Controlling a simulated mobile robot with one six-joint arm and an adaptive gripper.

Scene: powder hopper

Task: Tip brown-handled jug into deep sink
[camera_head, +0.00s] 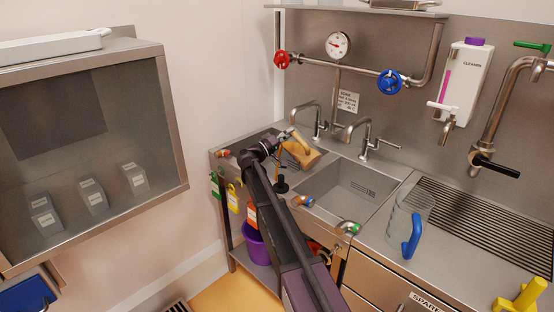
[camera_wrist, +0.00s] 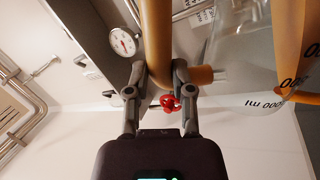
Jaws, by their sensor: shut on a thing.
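My gripper (camera_head: 284,138) is shut on the brown handle of the brown-handled jug (camera_head: 302,156). The jug is tilted and held in the air near the left tap, by the divider between the two basins. In the wrist view my gripper (camera_wrist: 159,72) has its two fingers on either side of the brown handle (camera_wrist: 157,35). The jug's clear, marked wall (camera_wrist: 240,60) fills the upper right there. The right basin (camera_head: 348,188) looks the deeper one and seems empty. Whether the jug holds anything is not clear.
Two taps (camera_head: 365,140) rise behind the basins. A blue-handled jug (camera_head: 411,230) stands on the counter beside the ribbed drainboard (camera_head: 480,225). A yellow object (camera_head: 520,298) is at the front right. A cleaner bottle (camera_head: 466,85) hangs on the wall. A purple bucket (camera_head: 257,245) is below.

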